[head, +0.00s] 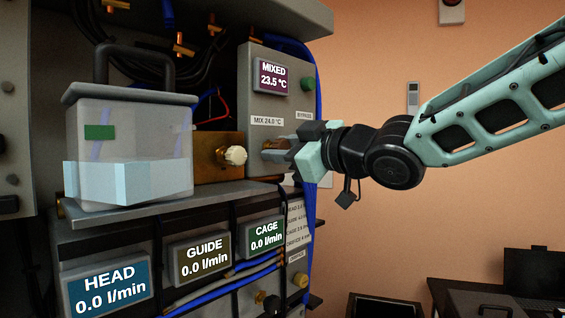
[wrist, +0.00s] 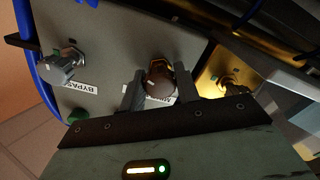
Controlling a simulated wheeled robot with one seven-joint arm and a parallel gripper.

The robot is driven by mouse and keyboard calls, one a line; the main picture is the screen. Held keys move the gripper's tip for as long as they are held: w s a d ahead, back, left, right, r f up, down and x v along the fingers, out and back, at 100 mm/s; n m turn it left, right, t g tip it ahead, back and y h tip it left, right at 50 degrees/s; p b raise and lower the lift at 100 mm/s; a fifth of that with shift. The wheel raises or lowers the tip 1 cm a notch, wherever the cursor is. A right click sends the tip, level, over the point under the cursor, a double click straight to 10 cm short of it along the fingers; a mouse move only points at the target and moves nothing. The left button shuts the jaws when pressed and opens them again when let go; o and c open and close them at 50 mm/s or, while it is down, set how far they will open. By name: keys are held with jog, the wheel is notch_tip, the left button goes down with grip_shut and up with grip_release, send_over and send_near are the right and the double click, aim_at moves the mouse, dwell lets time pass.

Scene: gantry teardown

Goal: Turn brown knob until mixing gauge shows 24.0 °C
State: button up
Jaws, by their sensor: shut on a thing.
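The brown knob (wrist: 158,84) sits on a grey panel in the wrist view, between the two fingers of my gripper (wrist: 160,88). The fingers are shut on its sides. In the head view my gripper (head: 274,150) reaches the panel from the right and mostly hides the knob. The mixing gauge (head: 273,75), a purple display marked MIXED, reads 23.5 °C. A label below it (head: 267,121) reads MIX 24.0 °C.
A pale knob (head: 233,156) on a brass block is left of my gripper. A grey bypass valve (wrist: 62,66) is nearby in the wrist view. A clear tank (head: 128,150) stands on the shelf. HEAD, GUIDE and CAGE displays below read 0.0 l/min. Blue hoses hang at the panel's edge.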

jog(key=shift+n+b, duration=0.3)
jog(key=shift+n, duration=0.2)
jog(key=o, duration=1)
jog(key=shift+p+v, duration=4.15)
jog(key=shift+v, duration=4.55)
jog(key=shift+s+a, duration=0.1)
